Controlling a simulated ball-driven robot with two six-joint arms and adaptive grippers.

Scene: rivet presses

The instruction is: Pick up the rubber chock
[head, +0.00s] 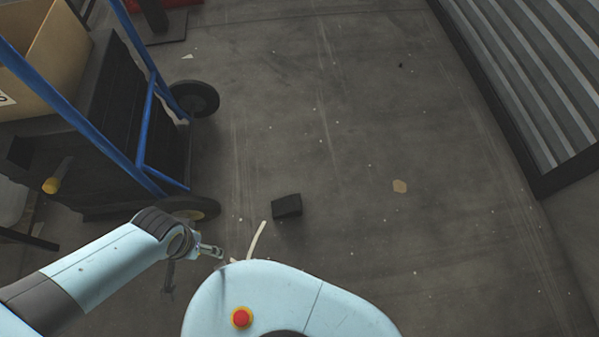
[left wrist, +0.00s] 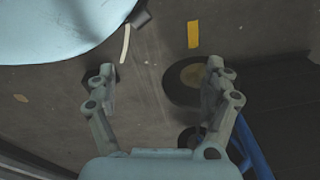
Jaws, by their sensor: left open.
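The rubber chock (head: 287,205) is a small black block on the grey floor, near the middle of the head view. My right gripper is not in view.
A blue-framed cart (head: 148,120) with black wheels and a cardboard box (head: 45,50) stands at the left, close to my left arm. A pale strip (head: 257,240) lies by the chock. A corrugated metal panel (head: 540,75) is at the right. The floor between is mostly clear.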

